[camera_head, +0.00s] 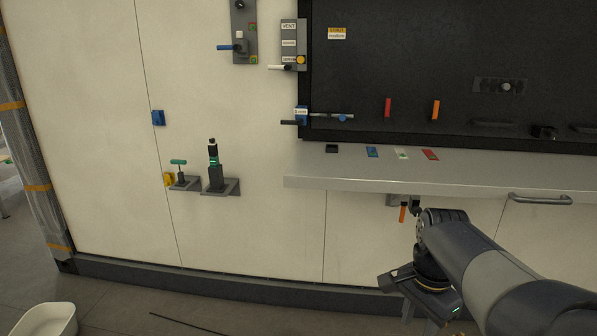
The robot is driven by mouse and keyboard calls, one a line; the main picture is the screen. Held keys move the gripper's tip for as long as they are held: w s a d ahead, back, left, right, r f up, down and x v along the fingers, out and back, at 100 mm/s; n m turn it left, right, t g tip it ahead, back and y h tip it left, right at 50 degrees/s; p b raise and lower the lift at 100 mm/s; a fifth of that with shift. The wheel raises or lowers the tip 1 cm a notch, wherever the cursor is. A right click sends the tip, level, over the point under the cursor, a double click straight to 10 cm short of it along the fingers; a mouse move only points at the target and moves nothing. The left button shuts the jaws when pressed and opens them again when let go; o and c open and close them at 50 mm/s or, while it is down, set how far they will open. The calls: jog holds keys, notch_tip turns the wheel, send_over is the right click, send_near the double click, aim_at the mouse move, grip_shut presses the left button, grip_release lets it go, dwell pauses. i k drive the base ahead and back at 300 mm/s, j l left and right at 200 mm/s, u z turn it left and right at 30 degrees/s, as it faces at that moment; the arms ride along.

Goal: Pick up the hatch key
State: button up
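A small green T-handled tool (178,163) stands upright in a grey wall bracket on the left side of the pale panel; it looks like the hatch key, but no label shows. Just right of it, a black upright tool (213,155) with green bands stands in a second grey bracket (221,187). My gripper (425,305) is at the lower right, below the counter, well apart from both tools. Its fingers point down and are mostly hidden by its own body and arm, so its opening is unclear.
A grey counter (310,181) juts out at right, with several small coloured items on it. An orange-handled fitting (403,213) hangs beneath it. A white bin (47,320) and a dark rod (188,324) lie on the floor. The space before the brackets looks clear.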

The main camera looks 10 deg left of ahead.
aim_at(178, 162)
jog(key=i+j, duration=0.2)
jog(key=i+j+z, duration=0.15)
jog(key=j, duration=0.25)
jog(key=i+j, duration=0.2)
jog(key=j, duration=0.15)
jog(key=i+j+z, duration=0.1)
jog(key=j, duration=0.25)
jog(key=i+j, duration=0.25)
jog(key=i+j+z, duration=0.15)
jog(key=j, duration=0.25)
jog(key=i+j, duration=0.15)
jog(key=j, duration=0.25)
jog(key=i+j+z, duration=0.1)
jog(key=j, duration=0.25)
jog(key=i+j+z, duration=0.2)
jog(key=j, duration=0.8)
jog(key=i+j+z, duration=0.2)
jog(key=j, duration=0.75)
jog(key=j+z, duration=0.2)
jog(key=j, duration=1.5)
jog(key=k+j+z, duration=0.1)
jog(key=j, duration=0.6)
